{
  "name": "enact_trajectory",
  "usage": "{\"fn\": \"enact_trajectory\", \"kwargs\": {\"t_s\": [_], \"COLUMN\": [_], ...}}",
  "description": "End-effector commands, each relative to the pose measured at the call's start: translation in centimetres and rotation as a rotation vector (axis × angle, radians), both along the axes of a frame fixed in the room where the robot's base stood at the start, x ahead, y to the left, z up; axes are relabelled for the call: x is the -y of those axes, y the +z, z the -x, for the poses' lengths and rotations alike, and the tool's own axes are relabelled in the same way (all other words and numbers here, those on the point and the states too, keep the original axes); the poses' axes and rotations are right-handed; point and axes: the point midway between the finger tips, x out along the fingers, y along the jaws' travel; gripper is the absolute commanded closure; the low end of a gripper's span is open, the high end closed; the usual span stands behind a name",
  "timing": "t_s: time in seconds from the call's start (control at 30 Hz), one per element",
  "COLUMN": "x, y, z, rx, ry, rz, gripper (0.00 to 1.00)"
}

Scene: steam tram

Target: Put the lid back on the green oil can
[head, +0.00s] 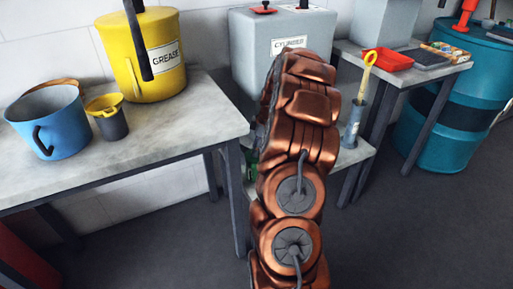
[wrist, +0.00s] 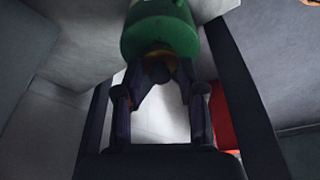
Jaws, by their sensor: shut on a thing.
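The green oil can (wrist: 160,32) shows at the top middle of the wrist view, just beyond my fingertips. A sliver of green (head: 249,158) shows left of my arm in the head view; the rest is hidden behind the arm. My gripper (wrist: 158,82) is shut on a small dark round piece with a dull yellow-orange rim, which looks like the lid (wrist: 158,66). It is close against the green can in the picture; I cannot tell whether it touches or is seated. My gripper is hidden behind my copper arm in the head view.
A grey cylinder-oil tank (head: 262,42) stands behind my arm. A yellow grease drum (head: 152,75), blue pot (head: 62,128) and small dark pot with yellow rim (head: 112,125) stand on the left table. A grey cylinder (head: 353,125) with a yellow-handled tool stands right of my arm.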

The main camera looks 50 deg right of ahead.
Motion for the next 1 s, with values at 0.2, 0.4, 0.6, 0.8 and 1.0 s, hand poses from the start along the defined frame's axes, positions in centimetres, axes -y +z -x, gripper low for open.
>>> {"fn": "enact_trajectory", "kwargs": {"t_s": [0.2,0.4,0.6,0.8,1.0], "x": [0.02,0.03,0.05,0.07,0.06], "y": [0.01,-0.04,-0.32,-0.39,-0.38], "z": [0.01,0.02,0.05,0.07,0.07], "rx": [0.000,0.000,0.000,0.000,0.000], "ry": [0.000,0.000,0.000,0.000,0.000], "rz": [0.000,0.000,0.000,0.000,0.000], "gripper": [0.76,0.76,0.76,0.76,0.55]}}
